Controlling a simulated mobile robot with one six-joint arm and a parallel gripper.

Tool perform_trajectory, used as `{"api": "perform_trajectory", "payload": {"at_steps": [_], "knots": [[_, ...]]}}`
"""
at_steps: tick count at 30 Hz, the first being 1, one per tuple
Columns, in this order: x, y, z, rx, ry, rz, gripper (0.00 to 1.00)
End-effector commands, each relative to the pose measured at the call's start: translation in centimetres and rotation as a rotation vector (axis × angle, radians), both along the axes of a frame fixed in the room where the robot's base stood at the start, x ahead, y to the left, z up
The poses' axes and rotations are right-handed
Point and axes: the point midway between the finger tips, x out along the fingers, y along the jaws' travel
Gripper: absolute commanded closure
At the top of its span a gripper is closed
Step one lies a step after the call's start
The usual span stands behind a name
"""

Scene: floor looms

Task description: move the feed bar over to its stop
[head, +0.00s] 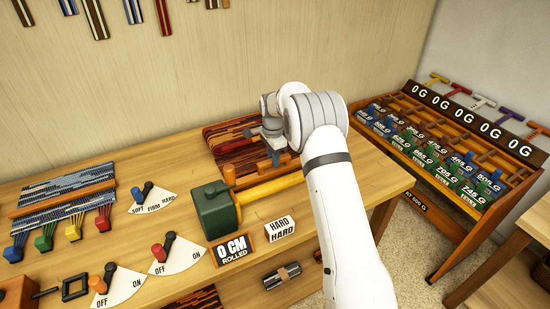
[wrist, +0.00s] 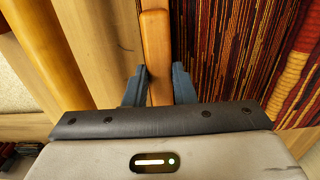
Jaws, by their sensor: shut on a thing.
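The feed bar (wrist: 156,45) is a long reddish-brown wooden bar. In the wrist view it runs up the picture between a pale wooden strip and the striped woven cloth (wrist: 235,50). My gripper (wrist: 159,85) has one dark blue finger on each side of the bar and is shut on it. In the head view my gripper (head: 275,158) is low over the loom at the back of the bench, beside the cloth, and my arm hides part of that area. I cannot make out which part is the stop.
A green box (head: 213,211) with an orange post stands left of the yellow roller (head: 270,189). In front are a "0 CM ROLLED" sign (head: 232,250) and a "HARD" block (head: 280,228). Lever dials (head: 178,255) stand at the left. A weight rack (head: 455,150) is at the right.

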Motion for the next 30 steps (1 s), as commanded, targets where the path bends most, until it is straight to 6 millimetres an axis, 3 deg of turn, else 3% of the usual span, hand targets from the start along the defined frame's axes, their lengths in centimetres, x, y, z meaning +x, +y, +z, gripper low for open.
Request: {"api": "perform_trajectory", "payload": {"at_steps": [5,6,14,23,30], "knots": [[-0.1,-0.2,0.0,0.004,0.006,-0.004,1.00],[-0.1,-0.3,0.0,0.005,0.006,-0.005,0.76],[0.0,-0.9,-0.1,0.004,0.006,-0.015,0.55],[0.1,-1.1,0.4,0.004,0.004,-0.019,0.55],[0.2,-1.1,4.0,0.003,0.002,-0.019,0.55]]}}
